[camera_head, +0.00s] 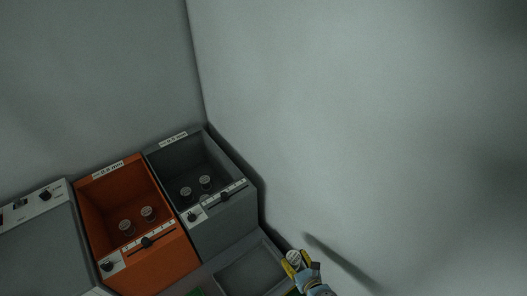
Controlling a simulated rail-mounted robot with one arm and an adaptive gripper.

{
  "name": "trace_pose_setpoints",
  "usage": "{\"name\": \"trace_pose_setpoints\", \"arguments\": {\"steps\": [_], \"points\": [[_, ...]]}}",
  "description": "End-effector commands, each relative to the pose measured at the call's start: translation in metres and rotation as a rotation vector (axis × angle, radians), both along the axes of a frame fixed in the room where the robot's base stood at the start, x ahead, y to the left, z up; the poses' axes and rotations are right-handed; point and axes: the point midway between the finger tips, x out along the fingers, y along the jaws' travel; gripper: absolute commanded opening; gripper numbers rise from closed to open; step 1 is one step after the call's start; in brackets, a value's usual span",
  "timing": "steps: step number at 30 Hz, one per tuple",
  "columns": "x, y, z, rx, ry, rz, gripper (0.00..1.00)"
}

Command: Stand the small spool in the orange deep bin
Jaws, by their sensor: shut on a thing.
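The orange deep bin (167,243) stands at the lower left with its open top facing me. Two small spools, one on the left (126,227) and one on the right (148,213), stand upright inside it near the front wall. My gripper (294,262) is at the bottom, right of the bins, with yellow fingers shut on a small spool (292,255). The held spool's pale round top shows between the fingers; its lower part is hidden. It is well apart from the orange bin.
A grey deep bin (232,216) with a few spools inside stands right of the orange bin, between it and my gripper. A shallow grey tray (250,272) lies in front. A grey box with knobs (40,245) is at far left. Walls close off the back and right.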

Motion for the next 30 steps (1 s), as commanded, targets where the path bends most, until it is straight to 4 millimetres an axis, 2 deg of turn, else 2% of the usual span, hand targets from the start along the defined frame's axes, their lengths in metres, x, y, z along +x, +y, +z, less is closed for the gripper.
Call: {"name": "trace_pose_setpoints", "arguments": {"steps": [1, 6, 11, 14, 18, 21, 28, 30], "points": [[0.008, -0.004, 0.019, -0.01, -0.009, 0.022, 0.2], [0.027, -0.012, 0.083, -0.011, -0.008, 0.101, 0.2], [0.041, -0.005, 0.155, -0.011, -0.008, 0.21, 0.21], [0.045, 0.01, 0.201, -0.01, -0.009, 0.293, 0.21], [0.041, 0.041, 0.258, -0.009, -0.006, 0.41, 0.21], [0.033, 0.067, 0.29, -0.006, -0.004, 0.477, 0.21], [0.012, 0.114, 0.332, -0.002, -0.001, 0.561, 0.21], [0.015, 0.124, 0.347, 0.004, 0.001, 0.554, 0.21]]}}
